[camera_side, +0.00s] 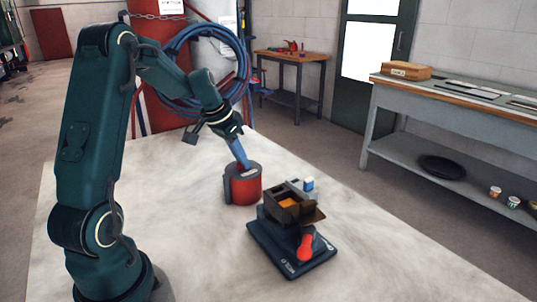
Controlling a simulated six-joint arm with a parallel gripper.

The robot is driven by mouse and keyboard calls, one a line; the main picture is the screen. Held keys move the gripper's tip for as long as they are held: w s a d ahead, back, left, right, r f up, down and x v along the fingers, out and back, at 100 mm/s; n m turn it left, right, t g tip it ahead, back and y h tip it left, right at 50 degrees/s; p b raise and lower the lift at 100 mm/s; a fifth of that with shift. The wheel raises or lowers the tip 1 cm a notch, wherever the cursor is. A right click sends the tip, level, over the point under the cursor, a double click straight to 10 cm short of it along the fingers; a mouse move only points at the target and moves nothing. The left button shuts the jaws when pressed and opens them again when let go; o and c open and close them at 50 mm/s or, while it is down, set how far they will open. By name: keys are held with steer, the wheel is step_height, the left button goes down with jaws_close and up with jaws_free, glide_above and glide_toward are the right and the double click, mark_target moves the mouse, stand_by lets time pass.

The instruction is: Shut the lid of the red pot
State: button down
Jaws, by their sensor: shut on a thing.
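The red pot (243,190) stands upright on the pale table, near the middle of the view, with a dark grey top (240,171). I cannot tell from this angle whether that top is the lid fully seated or partly raised. My gripper (235,136) is above the pot, tilted down to the right, and shut on a blue bar (239,154). The bar slants down from the jaws, and its lower end meets the pot's top. Whether it touches or passes behind the rim is too small to tell.
A dark machine with a base plate (292,258), an open brown box (288,200) and a red knob (306,246) stands just right and in front of the pot. The table's front right is clear. A grey workbench (460,108) stands beyond at right.

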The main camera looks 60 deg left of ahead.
mark_target(235, 172)
steer(key=c, duration=0.9)
jaws_free()
steer(key=shift+r, duration=0.1)
steer(key=shift+v, duration=2.5)
